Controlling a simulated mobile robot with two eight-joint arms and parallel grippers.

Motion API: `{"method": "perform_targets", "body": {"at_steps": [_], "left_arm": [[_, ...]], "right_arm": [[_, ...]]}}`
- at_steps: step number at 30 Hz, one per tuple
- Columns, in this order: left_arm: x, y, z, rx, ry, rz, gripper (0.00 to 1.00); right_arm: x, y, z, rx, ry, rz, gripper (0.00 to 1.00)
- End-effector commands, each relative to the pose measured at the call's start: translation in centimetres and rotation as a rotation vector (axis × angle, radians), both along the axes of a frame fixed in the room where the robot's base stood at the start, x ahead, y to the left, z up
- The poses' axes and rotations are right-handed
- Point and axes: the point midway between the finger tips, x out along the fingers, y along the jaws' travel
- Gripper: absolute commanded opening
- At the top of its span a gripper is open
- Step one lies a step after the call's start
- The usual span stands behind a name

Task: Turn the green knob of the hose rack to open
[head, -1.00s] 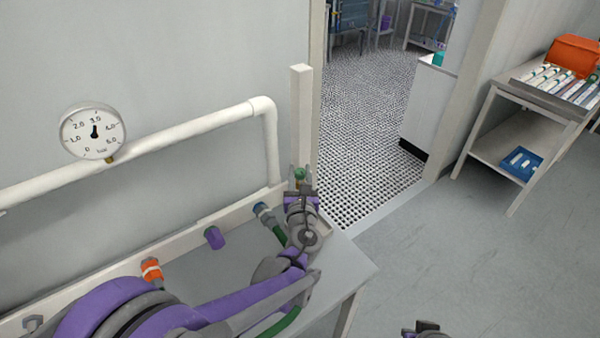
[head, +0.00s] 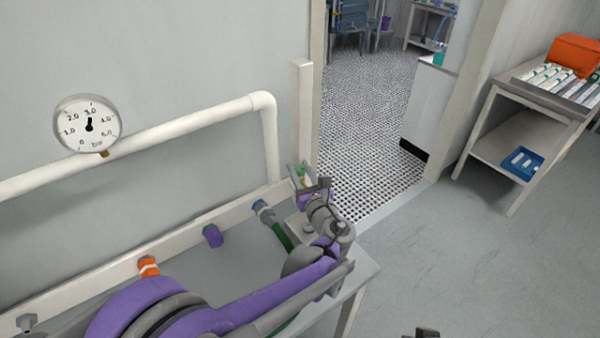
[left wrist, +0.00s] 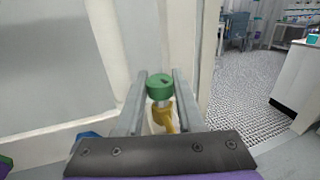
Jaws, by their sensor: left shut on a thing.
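The green knob (head: 299,171) sits at the right end of the hose rack's pale rail (head: 180,246), by the white post. In the left wrist view the green knob (left wrist: 160,87) has a dark mark on its top and a brass-coloured fitting (left wrist: 164,117) under it. My left gripper (head: 301,176) is at the knob, one finger on each side, shut on it. The fingers also flank it in the left wrist view (left wrist: 160,98). A dark piece at the bottom edge of the head view (head: 427,333) looks like my right gripper; its jaws cannot be made out.
A pressure gauge (head: 88,124) on a white pipe (head: 190,130) reads about 3 bar. A green hose (head: 281,235) runs under my arm.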

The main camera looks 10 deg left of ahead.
Motion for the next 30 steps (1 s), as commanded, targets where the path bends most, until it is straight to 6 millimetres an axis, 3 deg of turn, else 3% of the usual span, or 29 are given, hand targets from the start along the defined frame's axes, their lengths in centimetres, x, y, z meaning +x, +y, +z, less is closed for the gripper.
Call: {"method": "perform_targets", "body": {"at_steps": [12, 30], "left_arm": [[0.1, -0.1, -0.1, 0.000, 0.001, 0.395, 0.00], [0.0, 0.1, 0.0, 0.001, 0.000, 0.883, 0.00]], "right_arm": [[-0.4, 0.0, -1.5, 0.000, 0.008, 0.000, 0.00], [-0.3, 0.0, -0.9, 0.000, 0.005, 0.000, 0.00]]}}
